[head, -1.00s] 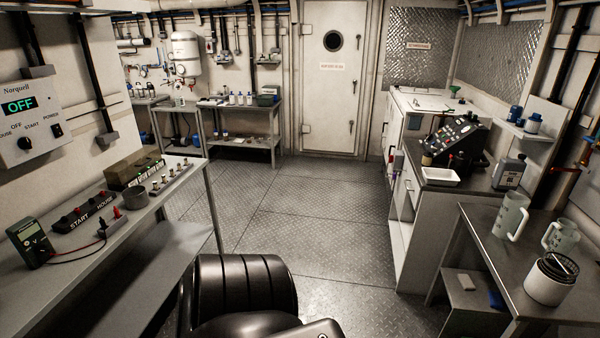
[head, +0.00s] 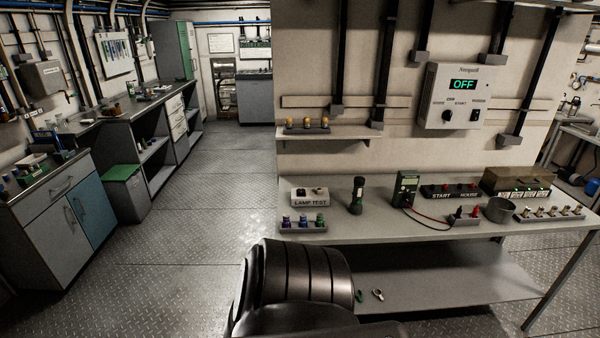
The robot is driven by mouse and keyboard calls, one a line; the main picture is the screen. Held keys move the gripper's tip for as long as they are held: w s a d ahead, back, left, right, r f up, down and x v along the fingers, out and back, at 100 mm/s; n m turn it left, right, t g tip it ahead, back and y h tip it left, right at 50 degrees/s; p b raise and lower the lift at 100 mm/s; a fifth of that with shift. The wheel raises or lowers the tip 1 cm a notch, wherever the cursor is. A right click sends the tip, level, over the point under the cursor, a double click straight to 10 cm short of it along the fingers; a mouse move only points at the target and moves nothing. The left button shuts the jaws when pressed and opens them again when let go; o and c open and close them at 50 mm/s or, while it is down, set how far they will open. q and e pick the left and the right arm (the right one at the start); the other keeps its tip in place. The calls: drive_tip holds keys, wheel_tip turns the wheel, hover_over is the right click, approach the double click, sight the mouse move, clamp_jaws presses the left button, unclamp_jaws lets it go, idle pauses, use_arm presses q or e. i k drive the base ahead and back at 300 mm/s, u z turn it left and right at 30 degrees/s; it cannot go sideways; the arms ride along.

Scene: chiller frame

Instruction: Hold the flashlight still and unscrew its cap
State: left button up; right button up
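A dark flashlight (head: 356,195) stands upright on the grey bench (head: 400,228), between the lamp test box and the green multimeter. I cannot tell which end is the cap at this size. Neither of my grippers shows in the head view. Only a black rounded part of my own body shows at the bottom middle, in front of the bench.
A panel reading OFF (head: 459,97) hangs above. Open floor (head: 190,250) lies left.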

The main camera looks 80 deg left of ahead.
sight(355, 208)
drive_tip(key=u, duration=2.25)
drive_tip(key=i, duration=0.8)
